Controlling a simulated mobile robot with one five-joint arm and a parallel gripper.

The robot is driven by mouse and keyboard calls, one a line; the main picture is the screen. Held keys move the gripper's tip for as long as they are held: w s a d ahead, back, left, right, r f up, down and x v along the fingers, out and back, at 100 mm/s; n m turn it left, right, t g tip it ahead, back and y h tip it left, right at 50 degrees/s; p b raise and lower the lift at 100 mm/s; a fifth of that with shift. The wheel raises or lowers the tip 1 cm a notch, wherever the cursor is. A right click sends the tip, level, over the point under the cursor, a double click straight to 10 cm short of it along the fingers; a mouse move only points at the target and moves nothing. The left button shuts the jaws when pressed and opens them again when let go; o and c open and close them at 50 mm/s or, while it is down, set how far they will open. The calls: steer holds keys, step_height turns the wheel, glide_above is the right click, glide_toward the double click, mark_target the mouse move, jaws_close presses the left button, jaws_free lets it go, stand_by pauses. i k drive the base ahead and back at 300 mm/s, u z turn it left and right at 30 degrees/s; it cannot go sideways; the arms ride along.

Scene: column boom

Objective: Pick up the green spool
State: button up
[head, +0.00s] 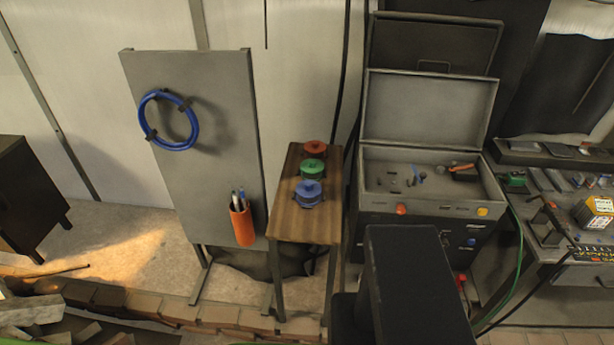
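The green spool (313,168) stands on a small, narrow wooden table (303,226) near the middle of the head view. It is the middle one of a row of three spools. The red spool (314,148) stands just behind it and the blue spool (308,193) just in front, close enough to overlap in the picture. My gripper is not in view.
A grey panel (190,90) with a blue hose ring (150,138) and an orange pen cup (242,225) stands left of the table. An open grey tool chest (430,105) stands close on the right. A cluttered bench (540,235) is further right.

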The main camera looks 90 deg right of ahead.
mark_target(312, 169)
steer(key=u, duration=0.1)
steer(key=k, duration=1.9)
steer(key=z, duration=0.65)
steer(key=i, duration=1)
steer(key=u, duration=0.15)
